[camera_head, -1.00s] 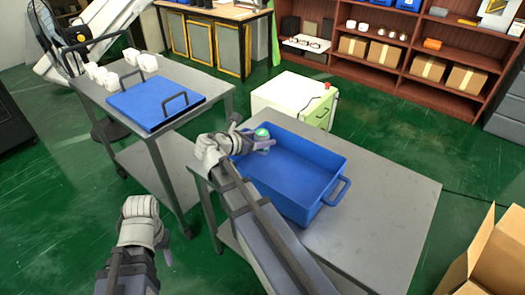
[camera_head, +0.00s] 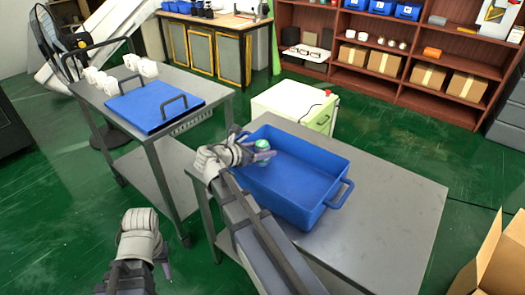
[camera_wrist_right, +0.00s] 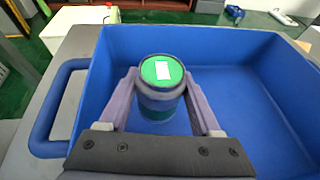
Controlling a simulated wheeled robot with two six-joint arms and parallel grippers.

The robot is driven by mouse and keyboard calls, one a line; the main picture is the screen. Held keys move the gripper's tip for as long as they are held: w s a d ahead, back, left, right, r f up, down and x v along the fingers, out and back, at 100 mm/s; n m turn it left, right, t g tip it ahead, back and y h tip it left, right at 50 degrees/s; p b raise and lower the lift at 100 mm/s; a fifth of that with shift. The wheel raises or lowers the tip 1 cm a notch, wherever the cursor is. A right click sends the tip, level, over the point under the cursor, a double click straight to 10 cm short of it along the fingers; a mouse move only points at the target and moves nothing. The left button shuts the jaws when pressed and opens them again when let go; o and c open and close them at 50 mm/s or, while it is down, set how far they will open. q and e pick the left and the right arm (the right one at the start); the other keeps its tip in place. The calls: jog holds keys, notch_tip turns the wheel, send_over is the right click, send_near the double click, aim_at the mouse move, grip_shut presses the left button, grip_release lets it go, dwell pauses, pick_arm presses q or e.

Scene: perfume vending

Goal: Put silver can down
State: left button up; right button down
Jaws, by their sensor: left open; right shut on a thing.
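The silver can (camera_wrist_right: 162,106) has a green top with a white patch. My right gripper (camera_head: 262,154) is shut on it, one finger on each side. The can also shows in the head view (camera_head: 262,146), upright inside the left end of the blue bin (camera_head: 318,204), below or near its rim. The bin's far wall (camera_wrist_right: 235,45) and floor show in the right wrist view. I cannot tell whether the can touches the floor. My left gripper (camera_head: 165,268) is open and empty, low at the left, away from the bin.
The bin stands on a grey table (camera_head: 390,215) with free surface to its right. A grey cart (camera_head: 190,78) at the left carries a blue tray (camera_head: 150,108) and several white items (camera_head: 110,85). A cardboard box (camera_head: 490,265) stands at the lower right. Shelves line the back.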

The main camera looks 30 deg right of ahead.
pick_arm(q)
jog(key=shift+f, duration=0.3)
pick_arm(e)
jog(key=shift+s+a+f, duration=0.15)
jog(key=shift+s+f, duration=0.1)
jog(key=shift+f, duration=0.15)
jog(key=shift+c, duration=2.2)
grip_release()
jog(key=o, duration=0.3)
jog(key=shift+w+d+f, duration=0.2)
jog(key=shift+f, duration=0.15)
jog(key=shift+o, duration=0.3)
jog(key=shift+r, duration=0.15)
jog(key=shift+r+p, duration=0.5)
jog(key=shift+r, duration=0.1)
pick_arm(q)
notch_tip(320, 180, up, 6)
jog(key=p, duration=0.4)
jog(key=shift+w+f+p, duration=0.1)
jog(key=shift+p, duration=0.25)
pick_arm(e)
jog(key=v, duration=1.2)
jog(key=shift+r, duration=0.15)
